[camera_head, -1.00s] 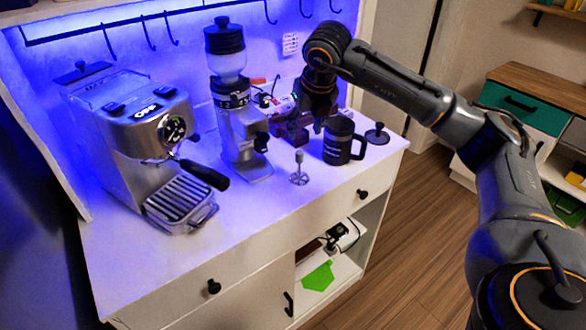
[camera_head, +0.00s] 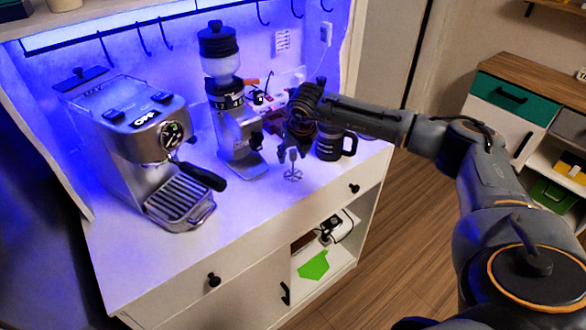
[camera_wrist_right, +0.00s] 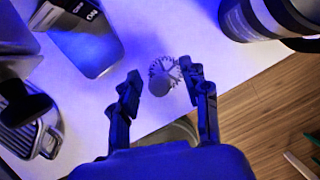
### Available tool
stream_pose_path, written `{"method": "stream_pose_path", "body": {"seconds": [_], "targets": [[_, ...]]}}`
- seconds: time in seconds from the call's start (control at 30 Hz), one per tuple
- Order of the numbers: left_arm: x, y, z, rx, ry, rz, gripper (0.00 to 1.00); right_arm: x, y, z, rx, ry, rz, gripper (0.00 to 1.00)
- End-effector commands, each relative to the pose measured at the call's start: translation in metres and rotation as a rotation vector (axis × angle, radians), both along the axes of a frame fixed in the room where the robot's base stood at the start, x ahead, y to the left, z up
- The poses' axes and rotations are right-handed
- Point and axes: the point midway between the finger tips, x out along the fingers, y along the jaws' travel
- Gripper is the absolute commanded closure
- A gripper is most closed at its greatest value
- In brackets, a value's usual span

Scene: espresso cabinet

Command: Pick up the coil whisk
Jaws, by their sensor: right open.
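The coil whisk (camera_head: 293,173) stands upright on the white counter, its coil base down and its light grey handle up, between the grinder and the black mug. In the right wrist view the whisk (camera_wrist_right: 164,76) is seen from above, just ahead of and between the fingertips. My right gripper (camera_head: 292,154) is at the whisk's handle in the head view, its fingers partly hidden by the arm. In the wrist view the right gripper (camera_wrist_right: 160,83) is open, a finger on each side of the whisk. I cannot tell whether either finger touches it. My left gripper is not in view.
The black mug (camera_head: 328,147) stands close on the right of the gripper. The grinder (camera_head: 235,130) stands on the left, and the espresso machine (camera_head: 135,125) farther left. The counter's front strip (camera_head: 245,215) is clear. Hooks hang above the back.

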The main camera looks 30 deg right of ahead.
Motion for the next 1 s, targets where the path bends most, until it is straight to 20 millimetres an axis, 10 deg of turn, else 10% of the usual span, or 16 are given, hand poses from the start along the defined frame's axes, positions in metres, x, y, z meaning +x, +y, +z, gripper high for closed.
{"method": "stream_pose_path", "body": {"seconds": [0.17, 0.4, 1.0], "targets": [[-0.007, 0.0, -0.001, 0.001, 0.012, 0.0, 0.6, 0.0, 0.0, -0.001, 0.0, 0.0, 0.0, 0.56], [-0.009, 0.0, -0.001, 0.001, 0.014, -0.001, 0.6, 0.0, 0.0, 0.0, 0.0, 0.0, 0.0, 1.0], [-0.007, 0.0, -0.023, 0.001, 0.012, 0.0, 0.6, 0.001, 0.0, 0.023, 0.001, -0.005, 0.0, 1.0]]}}
